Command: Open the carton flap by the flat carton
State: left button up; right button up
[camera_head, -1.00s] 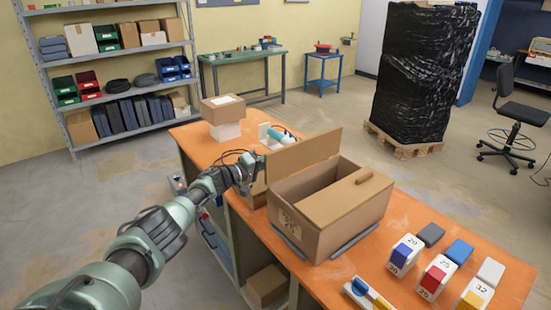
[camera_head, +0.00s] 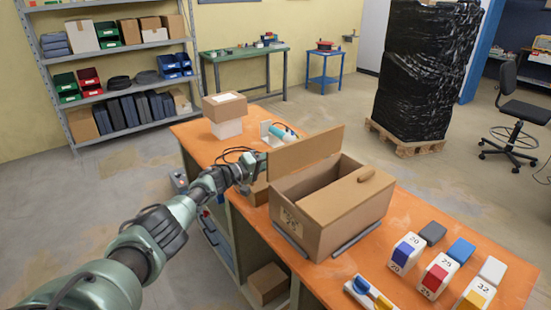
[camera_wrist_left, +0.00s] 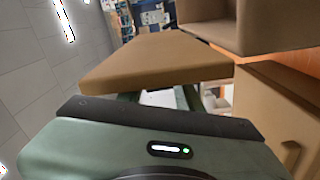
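The large open-topped carton (camera_head: 318,232) stands on the orange bench. One flap (camera_head: 306,151) stands raised at its far left side. My left gripper (camera_head: 247,172) is at the left end of the raised flap. In the left wrist view a brown board (camera_wrist_left: 155,62) lies just beyond my gripper fingers (camera_wrist_left: 170,98), which show apart beneath it. Whether they clamp it is unclear. My right gripper is not seen.
The orange bench (camera_head: 408,213) holds numbered blocks (camera_head: 437,275) at the right, with coloured pads behind. A stacked pair of boxes (camera_head: 225,108) and a teal cylindrical tool (camera_head: 283,132) stand at the far end. Grey strips (camera_head: 354,238) lie along the large carton's base.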

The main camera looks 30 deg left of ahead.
pick_arm(q)
jog(key=p+v, duration=0.1)
jog(key=v, duration=0.6)
jog(key=shift+s+a+p, duration=0.15)
jog(key=shift+s+p, duration=0.2)
jog(key=shift+p, duration=0.05)
